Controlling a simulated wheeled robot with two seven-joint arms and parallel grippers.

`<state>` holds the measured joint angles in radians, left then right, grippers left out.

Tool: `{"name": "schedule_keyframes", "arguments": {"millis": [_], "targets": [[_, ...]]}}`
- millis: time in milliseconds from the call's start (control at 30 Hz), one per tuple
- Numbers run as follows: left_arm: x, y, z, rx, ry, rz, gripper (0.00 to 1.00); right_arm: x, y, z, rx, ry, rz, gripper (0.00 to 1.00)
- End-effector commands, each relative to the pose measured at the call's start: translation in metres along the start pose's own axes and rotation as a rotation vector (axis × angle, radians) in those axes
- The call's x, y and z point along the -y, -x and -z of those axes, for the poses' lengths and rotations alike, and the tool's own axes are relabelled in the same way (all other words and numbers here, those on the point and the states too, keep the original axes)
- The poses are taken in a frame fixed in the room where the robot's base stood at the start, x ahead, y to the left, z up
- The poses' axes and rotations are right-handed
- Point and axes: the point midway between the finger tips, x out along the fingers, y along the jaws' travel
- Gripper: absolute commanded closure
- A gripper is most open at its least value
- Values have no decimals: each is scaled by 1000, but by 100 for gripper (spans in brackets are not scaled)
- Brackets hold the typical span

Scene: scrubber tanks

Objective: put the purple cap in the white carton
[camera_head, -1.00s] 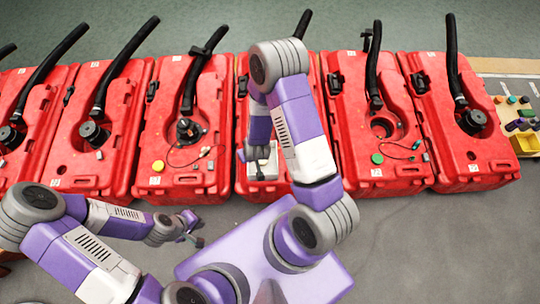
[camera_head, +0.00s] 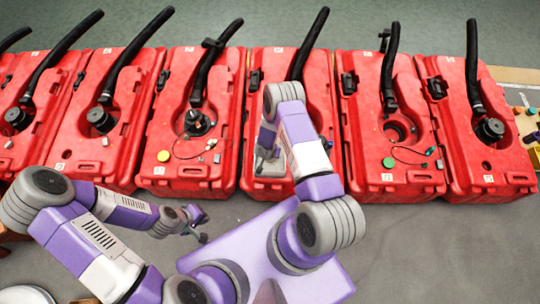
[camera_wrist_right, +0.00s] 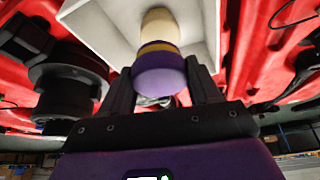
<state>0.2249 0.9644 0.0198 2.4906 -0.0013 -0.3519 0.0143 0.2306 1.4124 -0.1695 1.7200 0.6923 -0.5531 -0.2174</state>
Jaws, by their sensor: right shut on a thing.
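The purple cap (camera_wrist_right: 160,72), with a yellow band and a pale beige cylindrical part, is between the fingers of my right gripper (camera_wrist_right: 163,88), shut on it in the right wrist view. The white carton (camera_wrist_right: 95,22) is right behind the cap in that view, its pale inside facing the camera. In the head view the carton (camera_head: 270,166) shows only partly beside my right arm, on a red tank; that arm hides the cap and most of the right gripper. My left gripper (camera_head: 200,228) is open and empty over the grey floor.
Several red tanks (camera_head: 105,150) with black hoses stand in a row. A yellow cap (camera_head: 163,156) and a green cap (camera_head: 388,162) sit on tanks. A black fitting (camera_wrist_right: 68,85) is close beside the right gripper. A pale round object (camera_head: 25,295) shows at the lower left.

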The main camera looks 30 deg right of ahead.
Motion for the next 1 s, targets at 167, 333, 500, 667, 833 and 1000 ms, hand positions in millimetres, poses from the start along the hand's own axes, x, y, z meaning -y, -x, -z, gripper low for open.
{"name": "schedule_keyframes", "arguments": {"millis": [167, 333, 500, 667, 833, 1000], "targets": [[4, -10, 0, 0, 0, 0, 100, 0, -24, -11, 1, 1, -1, 67], [5, -13, 0, 0, 0, 0, 100, 0, -33, -14, 0, 1, 0, 67], [4, -12, 0, 0, 0, 0, 100, 0, -32, -13, -1, 1, 0, 67], [6, -18, 1, 0, 0, 0, 100, 0, -37, -15, 0, 2, 0, 67], [8, -22, 1, 0, 0, 0, 100, 0, -42, -17, 0, 2, 0, 67], [9, -24, 1, 0, 0, 0, 100, 0, -43, -18, 0, 2, 0, 37]]}}
